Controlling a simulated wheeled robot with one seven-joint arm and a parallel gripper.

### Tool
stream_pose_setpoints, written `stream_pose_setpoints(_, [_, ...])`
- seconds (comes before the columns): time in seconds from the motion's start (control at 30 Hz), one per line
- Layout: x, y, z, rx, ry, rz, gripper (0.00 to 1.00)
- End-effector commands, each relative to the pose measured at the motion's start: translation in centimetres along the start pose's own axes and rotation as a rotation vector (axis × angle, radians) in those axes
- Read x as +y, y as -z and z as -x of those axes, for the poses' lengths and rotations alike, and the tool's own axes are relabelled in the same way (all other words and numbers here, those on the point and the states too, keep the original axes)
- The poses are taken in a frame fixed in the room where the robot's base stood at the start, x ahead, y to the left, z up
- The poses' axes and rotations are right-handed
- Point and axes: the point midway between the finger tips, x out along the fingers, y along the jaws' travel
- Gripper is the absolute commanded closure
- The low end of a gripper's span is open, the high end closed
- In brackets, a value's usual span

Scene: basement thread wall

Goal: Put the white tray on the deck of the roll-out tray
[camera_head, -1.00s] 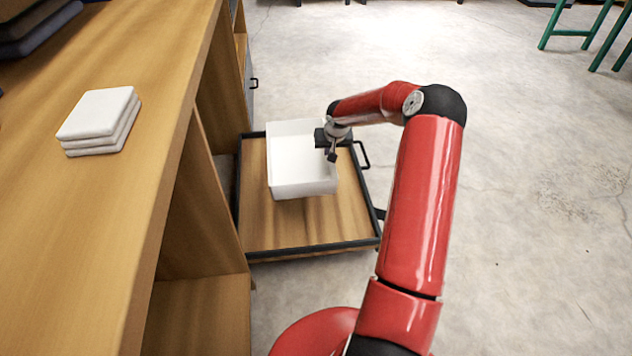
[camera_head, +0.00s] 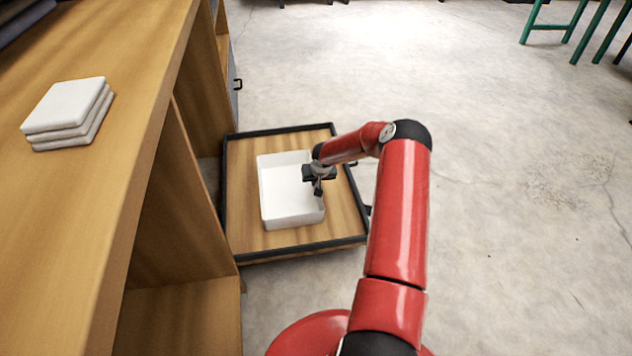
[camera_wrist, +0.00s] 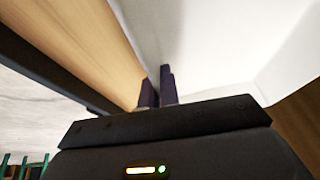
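The white tray (camera_head: 286,207) is an open, shallow rectangular box, upright, in the middle of the roll-out tray as seen in the head view. The roll-out tray (camera_head: 240,236) has a wooden deck with a dark raised rim and juts out from the wooden unit. The white tray is on or just above the deck; I cannot tell if its whole base touches. My gripper (camera_head: 318,188) is at the white tray's right wall. In the wrist view my gripper's dark fingers (camera_wrist: 158,88) are close together on the wall of the white tray (camera_wrist: 215,45).
The wooden unit (camera_head: 152,262) stands along the left, with a stack of white folded cloths or pads (camera_head: 66,112) on top. A black handle (camera_head: 239,85) sticks out from it. Open concrete floor (camera_head: 490,200) lies to the right. Green legs (camera_head: 555,25) stand far right.

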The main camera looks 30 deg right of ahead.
Motion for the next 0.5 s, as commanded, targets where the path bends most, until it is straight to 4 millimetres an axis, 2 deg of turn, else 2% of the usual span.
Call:
stream_pose_setpoints(0.27, [0.00, -0.09, -0.27, 0.001, 0.000, 0.000, 1.00])
stream_pose_setpoints(0.3, [0.02, -0.07, -0.17, 0.000, 0.000, 0.000, 0.93])
stream_pose_setpoints(0.43, [0.02, -0.06, -0.13, 0.000, 0.000, 0.000, 0.76])
stream_pose_setpoints(0.5, [0.02, -0.06, -0.13, 0.000, 0.000, 0.000, 0.75])
